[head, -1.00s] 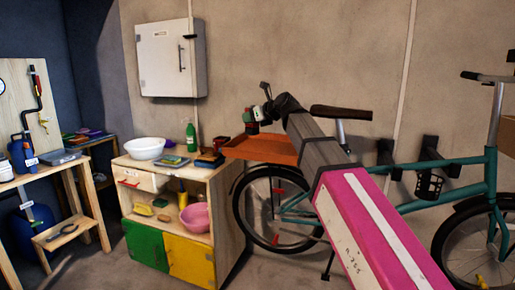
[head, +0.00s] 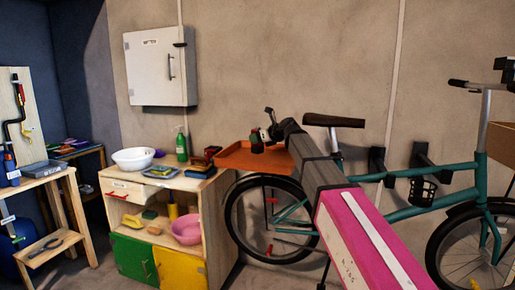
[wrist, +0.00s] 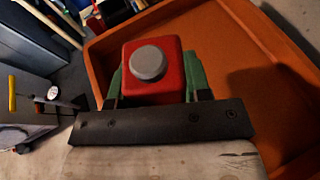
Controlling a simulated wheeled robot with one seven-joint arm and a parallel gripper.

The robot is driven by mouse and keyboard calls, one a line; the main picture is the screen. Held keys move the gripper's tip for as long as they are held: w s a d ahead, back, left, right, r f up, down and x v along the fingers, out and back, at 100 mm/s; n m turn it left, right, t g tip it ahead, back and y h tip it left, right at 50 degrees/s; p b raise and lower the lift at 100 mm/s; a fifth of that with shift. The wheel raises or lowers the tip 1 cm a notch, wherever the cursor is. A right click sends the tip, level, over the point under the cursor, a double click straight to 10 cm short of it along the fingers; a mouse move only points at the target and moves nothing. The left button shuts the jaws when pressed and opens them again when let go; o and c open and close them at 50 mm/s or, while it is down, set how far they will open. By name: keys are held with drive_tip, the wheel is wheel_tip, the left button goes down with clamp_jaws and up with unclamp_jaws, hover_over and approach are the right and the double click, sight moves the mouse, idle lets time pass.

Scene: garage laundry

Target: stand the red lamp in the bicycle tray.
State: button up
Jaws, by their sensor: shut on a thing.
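The red lamp, a red block with a round grey knob on its near face, is between the green fingers of my gripper (wrist: 156,88) in the wrist view, where the lamp (wrist: 181,76) fills the middle. My gripper is shut on it. The orange bicycle tray (wrist: 225,28) spreads behind and to the right of the lamp in that view. In the head view my gripper (head: 266,138) holds the lamp over the tray (head: 235,160), behind the bicycle's seat. The lamp looks small and dark there. I cannot tell whether its base touches the tray floor.
The teal bicycle (head: 440,180) stands along the wall, its black saddle (head: 334,120) near my arm. A wooden cabinet (head: 209,215) stands left of the tray, with a white bowl (head: 132,159) and green bottle (head: 181,147) on top. A wall box (head: 155,68) hangs above.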

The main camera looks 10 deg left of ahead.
sight(261, 146)
drive_tip(key=shift+f, duration=2)
drive_tip(key=o, duration=1)
drive_tip(key=v, duration=1.2)
drive_tip(key=shift+d, duration=0.1)
